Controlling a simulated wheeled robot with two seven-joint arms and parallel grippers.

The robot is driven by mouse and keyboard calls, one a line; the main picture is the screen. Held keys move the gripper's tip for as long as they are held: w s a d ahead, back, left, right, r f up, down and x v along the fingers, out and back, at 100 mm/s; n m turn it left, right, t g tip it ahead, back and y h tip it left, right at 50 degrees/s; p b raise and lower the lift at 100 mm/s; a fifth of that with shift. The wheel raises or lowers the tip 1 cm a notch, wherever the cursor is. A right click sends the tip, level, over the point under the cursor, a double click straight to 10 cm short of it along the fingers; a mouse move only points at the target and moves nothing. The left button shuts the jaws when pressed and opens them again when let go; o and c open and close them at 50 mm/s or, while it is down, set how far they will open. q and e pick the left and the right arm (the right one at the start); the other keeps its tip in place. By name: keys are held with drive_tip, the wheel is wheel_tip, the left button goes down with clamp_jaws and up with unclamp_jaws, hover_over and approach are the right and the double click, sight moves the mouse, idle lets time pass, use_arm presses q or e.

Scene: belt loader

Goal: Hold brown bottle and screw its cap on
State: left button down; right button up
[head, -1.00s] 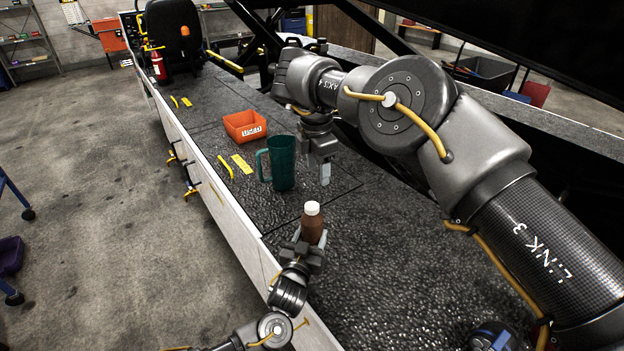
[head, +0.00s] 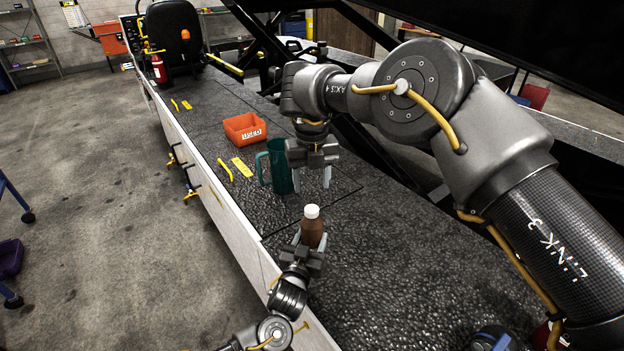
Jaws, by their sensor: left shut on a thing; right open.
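The brown bottle (head: 312,232) stands upright near the front edge of the black deck. A white cap (head: 312,211) sits on its top; I cannot tell how tightly it is on. My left gripper (head: 306,250) is shut around the bottle's lower body and hides part of it. My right gripper (head: 312,178) is open and empty, fingers pointing down, above and a little behind the cap in the picture. Its fingers are apart from the cap.
A green mug (head: 278,168) stands just left of my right gripper, partly hidden by it. An orange bin (head: 245,128) is behind it. A yellow tool (head: 225,171) and a yellow strip (head: 242,165) lie to the left. The deck right of the bottle is clear.

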sight(312, 208)
drive_tip(key=shift+f, duration=4)
drive_tip(key=shift+c, duration=0.3)
drive_tip(key=c, duration=1)
drive_tip(key=o, duration=1.2)
drive_tip(key=shift+c, duration=0.2)
wheel_tip(312, 208, up, 12)
